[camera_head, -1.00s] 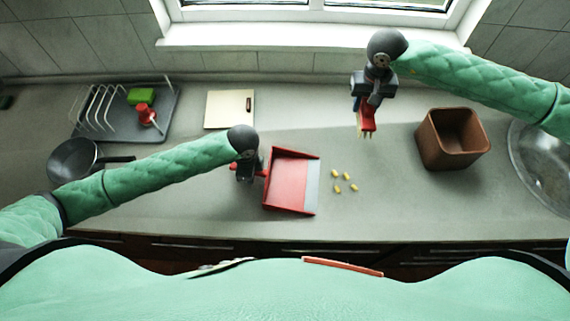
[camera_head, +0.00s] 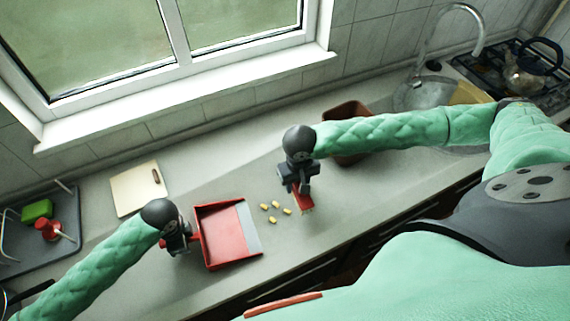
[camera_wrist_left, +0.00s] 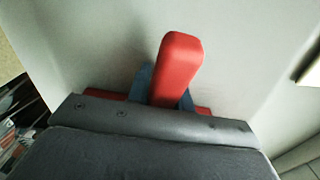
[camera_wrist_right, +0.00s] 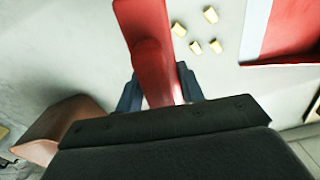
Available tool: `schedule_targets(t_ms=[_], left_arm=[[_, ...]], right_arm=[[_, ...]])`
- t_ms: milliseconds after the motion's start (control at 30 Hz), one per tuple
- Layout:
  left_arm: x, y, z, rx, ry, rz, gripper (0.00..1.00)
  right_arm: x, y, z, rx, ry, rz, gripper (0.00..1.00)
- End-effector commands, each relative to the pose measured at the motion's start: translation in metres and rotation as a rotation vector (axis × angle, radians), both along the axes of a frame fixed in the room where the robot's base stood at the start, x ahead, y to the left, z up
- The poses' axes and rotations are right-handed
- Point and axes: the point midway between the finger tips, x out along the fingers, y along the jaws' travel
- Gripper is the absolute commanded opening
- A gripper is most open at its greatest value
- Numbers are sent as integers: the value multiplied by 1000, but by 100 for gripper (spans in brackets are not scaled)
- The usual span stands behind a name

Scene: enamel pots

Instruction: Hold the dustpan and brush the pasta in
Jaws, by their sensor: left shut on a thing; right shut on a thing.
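The red dustpan (camera_head: 224,236) lies on the counter, its pale lip facing the pasta on its right. My left gripper (camera_head: 178,240) is shut on the dustpan's handle, which shows red in the left wrist view (camera_wrist_left: 180,70). Several yellow pasta pieces (camera_head: 274,212) lie just beyond the lip, none seen in the pan. My right gripper (camera_head: 299,185) is shut on the red brush (camera_head: 303,202), to the right of the pasta. In the right wrist view the brush handle (camera_wrist_right: 155,55) runs up between the fingers, with pasta (camera_wrist_right: 196,46) and dustpan (camera_wrist_right: 290,30) at upper right.
A brown bin (camera_head: 345,112) stands behind my right forearm. A cutting board (camera_head: 138,190) lies behind the dustpan. A dish rack tray (camera_head: 62,245) with a green sponge (camera_head: 37,211) is at the far left. The sink (camera_head: 428,95) and stove (camera_head: 520,65) are at the back right.

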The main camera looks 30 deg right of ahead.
Motion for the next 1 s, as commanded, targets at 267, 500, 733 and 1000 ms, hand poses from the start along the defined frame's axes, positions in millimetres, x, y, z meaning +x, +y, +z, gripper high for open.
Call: schedule_targets(t_ms=[267,500,733,1000], left_arm=[[0,0,0,0,0,0,2],[0,0,0,0,0,0,2],[0,0,0,0,0,0,2],[0,0,0,0,0,0,2]], right_arm=[[-21,-5,-11,1,1,-9,15],[-21,-5,-19,1,0,-10,15],[-21,-5,-37,0,1,-10,15],[-21,-5,-60,0,0,-9,15]])
